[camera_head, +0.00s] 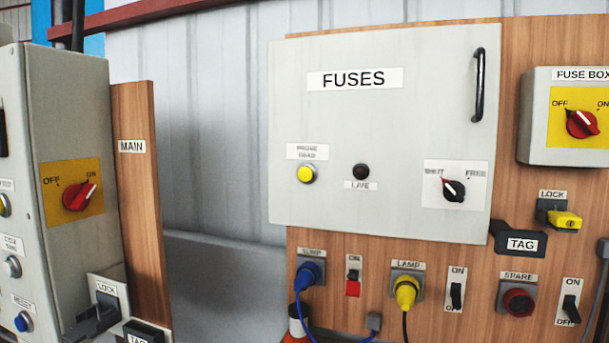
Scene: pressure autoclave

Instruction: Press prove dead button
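The prove dead button (306,174) is a round yellow button in a metal ring on the grey fuses panel door (400,122). Its label (307,152) reads PROVE DEAD and sits just above it. A dark round lamp (361,171) labelled LIVE is to its right and looks unlit. The door's rotary knob (454,190) sits between the words SHUT and FREE, its pointer toward SHUT. The door looks closed. Neither of my grippers shows in the head view.
A black handle (479,86) stands out at the door's upper right. Below the door are a blue plug (308,275), a yellow plug (405,292) and several switches. At left, a grey cabinet (75,125) carries a red main switch (79,197). A fuse box (537,120) is at right.

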